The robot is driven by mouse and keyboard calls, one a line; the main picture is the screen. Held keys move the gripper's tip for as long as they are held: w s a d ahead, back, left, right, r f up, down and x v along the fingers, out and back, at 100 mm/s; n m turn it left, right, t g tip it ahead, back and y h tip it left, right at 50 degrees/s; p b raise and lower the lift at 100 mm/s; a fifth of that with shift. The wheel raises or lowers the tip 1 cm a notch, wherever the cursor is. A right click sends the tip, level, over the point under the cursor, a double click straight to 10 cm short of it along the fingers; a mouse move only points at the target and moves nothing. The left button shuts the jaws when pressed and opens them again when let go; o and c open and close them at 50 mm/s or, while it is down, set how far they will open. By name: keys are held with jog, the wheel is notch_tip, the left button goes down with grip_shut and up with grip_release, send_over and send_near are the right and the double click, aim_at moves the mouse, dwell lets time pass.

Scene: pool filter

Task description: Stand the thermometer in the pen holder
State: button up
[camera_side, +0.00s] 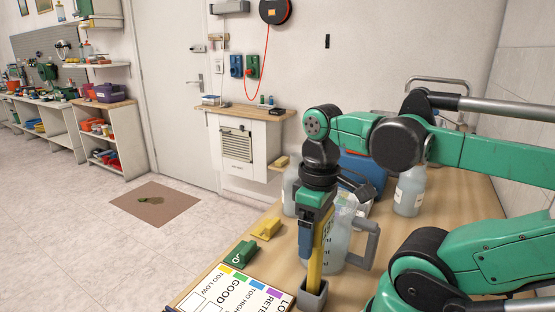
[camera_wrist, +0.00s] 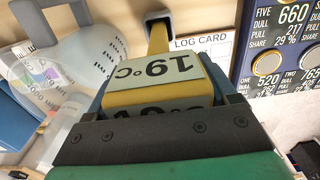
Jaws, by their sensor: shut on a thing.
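The thermometer (camera_side: 315,262) is yellow, with a long narrow stem hanging nearly upright below my gripper (camera_side: 314,222). In the wrist view its thick head (camera_wrist: 165,72) shows dark "19°C" print on pale faces between my two fingers. My gripper is shut on this head. The pen holder (camera_side: 312,299) is a small dark grey square cup at the table's front edge, directly below. The stem's lower end reaches the cup's mouth and seems to be inside; how deep is hidden. The pen holder also shows in the wrist view (camera_wrist: 152,16) at the stem's far end.
A clear jug (camera_side: 340,250) with a grey handle stands close beside the stem. Bottles (camera_side: 409,192) and a blue container (camera_side: 362,172) stand behind. A colour-marked board (camera_side: 240,292) lies left of the holder, with green (camera_side: 240,255) and yellow (camera_side: 267,229) blocks behind it.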

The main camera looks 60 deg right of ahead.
jog(key=shift+f, duration=0.5)
jog(key=o, duration=1.1)
jog(key=shift+r, duration=4.55)
